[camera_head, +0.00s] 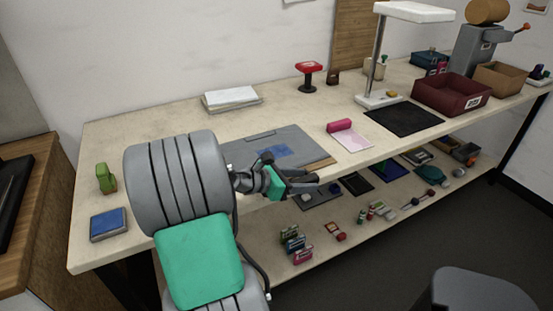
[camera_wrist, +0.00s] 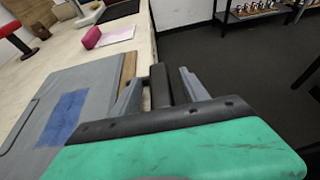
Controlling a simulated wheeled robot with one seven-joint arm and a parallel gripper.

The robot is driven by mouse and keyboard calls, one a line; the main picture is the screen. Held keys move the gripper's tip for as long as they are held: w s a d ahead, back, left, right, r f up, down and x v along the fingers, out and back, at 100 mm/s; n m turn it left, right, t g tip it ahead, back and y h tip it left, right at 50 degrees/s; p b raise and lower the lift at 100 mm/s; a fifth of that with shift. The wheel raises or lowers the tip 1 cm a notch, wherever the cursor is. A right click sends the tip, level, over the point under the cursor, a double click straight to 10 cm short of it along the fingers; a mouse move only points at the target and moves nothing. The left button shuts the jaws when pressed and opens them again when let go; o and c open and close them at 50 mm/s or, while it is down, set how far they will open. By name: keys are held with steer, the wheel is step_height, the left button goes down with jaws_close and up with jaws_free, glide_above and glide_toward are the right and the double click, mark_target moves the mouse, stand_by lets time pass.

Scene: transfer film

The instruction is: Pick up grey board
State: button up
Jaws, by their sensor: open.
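The grey board (camera_head: 298,146) lies flat on the table near its front edge, with a blue patch on it and a brown strip along its right side. My arm hides its left part in the head view. In the wrist view the grey board (camera_wrist: 85,82) fills the left side, its blue patch facing up. My gripper (camera_head: 316,183) is at the table's front edge, just in front of the board.
A pink roll with a pale sheet (camera_head: 350,138) and a black mat (camera_head: 403,118) lie right of the board. A white stack (camera_head: 232,98) sits behind it. A lamp (camera_head: 379,99) stands farther back. A lower shelf (camera_head: 262,238) holds several small items. A dark stool (camera_head: 470,290) stands at front right.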

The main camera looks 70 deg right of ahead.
steer(key=shift+s+d+f, duration=0.1)
steer(key=shift+s+d, duration=0.2)
steer(key=shift+w, duration=0.1)
steer(key=shift+c, duration=0.5)
jaws_close()
stand_by(0.6)
